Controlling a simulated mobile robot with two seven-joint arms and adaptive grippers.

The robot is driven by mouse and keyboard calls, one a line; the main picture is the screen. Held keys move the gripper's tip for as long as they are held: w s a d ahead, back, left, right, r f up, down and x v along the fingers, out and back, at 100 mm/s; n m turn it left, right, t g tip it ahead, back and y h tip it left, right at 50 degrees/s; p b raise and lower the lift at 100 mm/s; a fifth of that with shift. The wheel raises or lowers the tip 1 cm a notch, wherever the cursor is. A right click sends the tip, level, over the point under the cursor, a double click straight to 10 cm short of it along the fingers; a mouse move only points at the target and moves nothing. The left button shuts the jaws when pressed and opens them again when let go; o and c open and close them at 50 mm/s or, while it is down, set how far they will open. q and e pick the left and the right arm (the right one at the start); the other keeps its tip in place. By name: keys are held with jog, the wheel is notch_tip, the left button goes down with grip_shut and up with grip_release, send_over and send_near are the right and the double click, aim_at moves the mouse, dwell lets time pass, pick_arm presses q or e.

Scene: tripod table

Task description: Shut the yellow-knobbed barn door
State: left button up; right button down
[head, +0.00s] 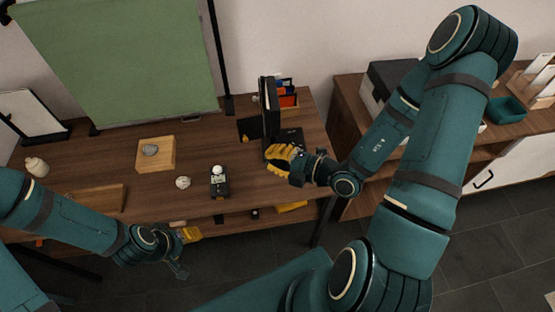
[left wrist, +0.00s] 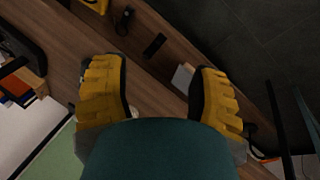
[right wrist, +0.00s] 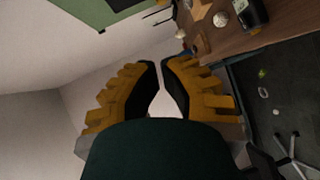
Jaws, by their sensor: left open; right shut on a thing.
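A black light-like unit (head: 270,108) with an upright black panel stands at the back right of the wooden table. A flat black flap (head: 291,136), seemingly its barn door, lies low beside it. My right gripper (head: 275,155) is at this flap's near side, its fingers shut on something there. The yellow fingers hide any yellow knob, and the held part does not show in the right wrist view, where the fingertips (right wrist: 161,72) are close together. My left gripper (head: 183,252) is open and empty before the table's front edge; its spread fingers show in the left wrist view (left wrist: 160,85).
The wooden table (head: 215,150) holds a wooden block with a grey stone (head: 150,150), a pale round object (head: 183,182), a small black-and-white device (head: 219,181) and a vase (head: 37,167). A green backdrop (head: 120,60) stands behind. A cabinet (head: 345,110) is at right.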

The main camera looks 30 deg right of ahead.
aim_at(252, 128)
pick_arm(q)
notch_tip(252, 128, down, 7)
jog(key=s+b, duration=0.2)
jog(key=b, duration=0.4)
jog(key=shift+d+r+g, duration=0.15)
jog(key=shift+d+g, duration=0.05)
jog(key=shift+g, duration=0.2)
pick_arm(e)
jog(key=w+a+f, duration=0.2)
jog(key=w+a, duration=0.1)
jog(key=w, duration=0.5)
jog(key=shift+w+a, duration=0.25)
jog(key=shift+w, duration=0.05)
pick_arm(q)
jog(key=shift+a+r, duration=0.1)
jog(key=shift+r, duration=0.05)
jog(key=shift+w+a+r+m+p, duration=0.2)
jog(key=shift+a+m+p, duration=0.1)
jog(key=shift+a+p, duration=0.15)
pick_arm(e)
jog(key=shift+w+a+m+t+h, duration=0.1)
jog(key=shift+w+m+t+h, duration=0.05)
jog(key=shift+m+t+h, duration=0.15)
